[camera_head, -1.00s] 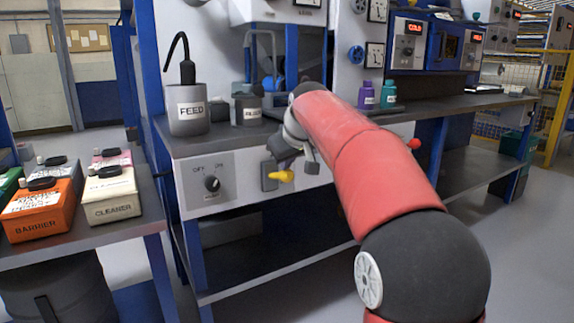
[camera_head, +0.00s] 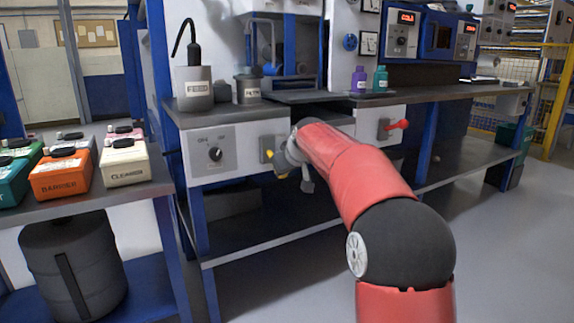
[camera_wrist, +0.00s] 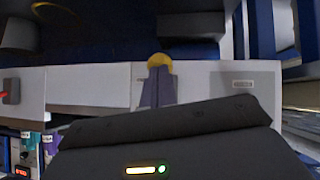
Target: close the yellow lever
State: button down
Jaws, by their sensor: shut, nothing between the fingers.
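The yellow lever (camera_head: 284,176) is on a grey plate (camera_head: 266,149) on the white front panel of the workbench. In the head view my gripper and wrist cover much of it, with only small yellow parts showing. In the wrist view its rounded yellow end (camera_wrist: 160,60) shows just beyond my fingertips. My gripper (camera_wrist: 160,73) is shut and empty, with its fingers close together over the lever area. I cannot tell whether the fingers touch the lever. The gripper also shows in the head view (camera_head: 284,166), directly at the lever.
A knob panel (camera_head: 215,154) is left of the lever. A red lever (camera_head: 398,124) is on the panel to the right. The feed can (camera_head: 194,90) and purple bottle (camera_head: 358,80) stand on the bench. A side table at left holds the cleaner box (camera_head: 124,163). Floor at right is clear.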

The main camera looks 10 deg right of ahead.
jog(key=shift+f, duration=0.55)
jog(key=shift+f, duration=0.15)
